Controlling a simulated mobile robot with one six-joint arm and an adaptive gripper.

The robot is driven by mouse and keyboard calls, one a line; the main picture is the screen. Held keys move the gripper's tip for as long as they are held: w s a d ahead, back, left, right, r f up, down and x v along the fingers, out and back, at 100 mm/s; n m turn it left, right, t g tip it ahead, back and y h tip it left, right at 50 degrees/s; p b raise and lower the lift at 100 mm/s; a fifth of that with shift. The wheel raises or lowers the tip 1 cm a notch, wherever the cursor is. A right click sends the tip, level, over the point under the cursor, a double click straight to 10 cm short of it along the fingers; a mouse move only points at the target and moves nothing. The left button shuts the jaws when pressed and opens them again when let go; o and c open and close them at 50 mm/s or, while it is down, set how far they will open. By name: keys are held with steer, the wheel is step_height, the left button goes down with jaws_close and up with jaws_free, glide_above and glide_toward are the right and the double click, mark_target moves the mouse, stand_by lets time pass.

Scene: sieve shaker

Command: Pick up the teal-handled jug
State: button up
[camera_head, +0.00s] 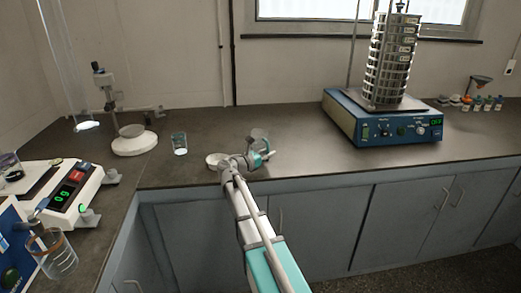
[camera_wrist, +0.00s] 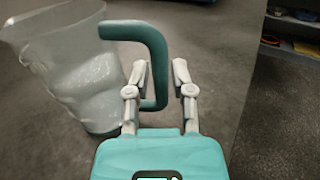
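The jug is clear with a teal handle and stands on the dark bench. In the wrist view the jug (camera_wrist: 75,70) fills the upper left, and its teal handle (camera_wrist: 158,55) reaches right and bends down between my fingers. My gripper (camera_wrist: 160,72) is open, with one finger on each side of the handle's upright part. Gaps show beside the handle, so the fingers do not look closed on it. In the head view the jug (camera_head: 258,135) shows just behind my gripper (camera_head: 269,154), which partly hides it; the handle cannot be made out there.
A glass beaker (camera_head: 180,143) and a white-based stand (camera_head: 134,141) are to the left. A sieve shaker (camera_head: 383,120) with a tall sieve stack stands to the right. Small bottles (camera_head: 477,103) are at far right. The bench's front edge runs close below my gripper.

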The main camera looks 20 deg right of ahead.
mark_target(268, 144)
jaws_close()
steer(key=shift+r+p, duration=0.35)
steer(key=shift+p, duration=0.05)
stand_by(0.4)
steer(key=shift+r+p, duration=1.3)
steer(key=shift+r, duration=0.05)
steer(key=s+a+r+p, duration=0.3)
steer(key=s+r+p, duration=0.6)
steer(key=s, duration=0.4)
steer(key=shift+s+r+p, duration=0.25)
steer(key=shift+r+p, duration=0.05)
steer(key=shift+s+a, duration=0.1)
stand_by(0.8)
